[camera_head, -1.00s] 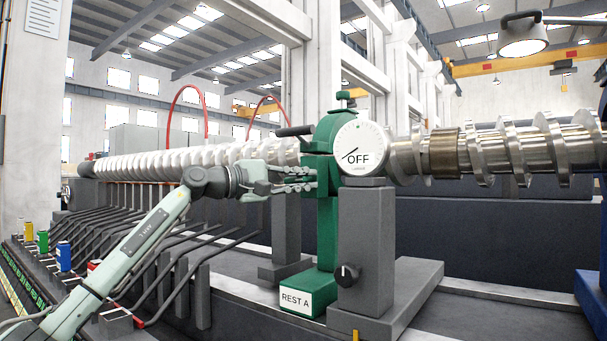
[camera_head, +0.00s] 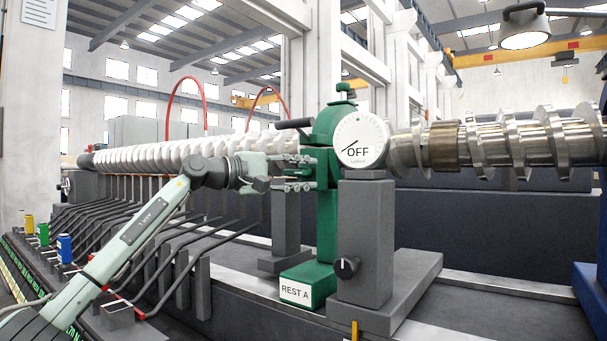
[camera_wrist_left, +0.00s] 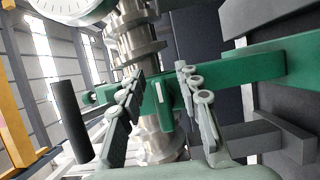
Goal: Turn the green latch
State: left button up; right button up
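The green rest (camera_head: 326,225), labelled REST A, stands upright around the long shaft. A short green latch (camera_wrist_left: 165,112) with a pale stripe sticks out from the rest's green bar in the left wrist view. My left gripper (camera_head: 312,172) is at the left side of the rest, level with the shaft. In the left wrist view its two fingers (camera_wrist_left: 161,72) are apart, one on each side of the latch, and I see gaps beside it. My right gripper is not in view.
A black lever (camera_head: 294,124) juts left from the rest's top, above my left gripper. A white OFF dial (camera_head: 361,140) on a grey post (camera_head: 366,225) stands just right. The ribbed shaft (camera_head: 520,145) runs across. Bent grey bars (camera_head: 200,240) lie below my arm.

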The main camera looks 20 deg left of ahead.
pick_arm(q)
jog(key=v, duration=1.2)
dwell(0.3)
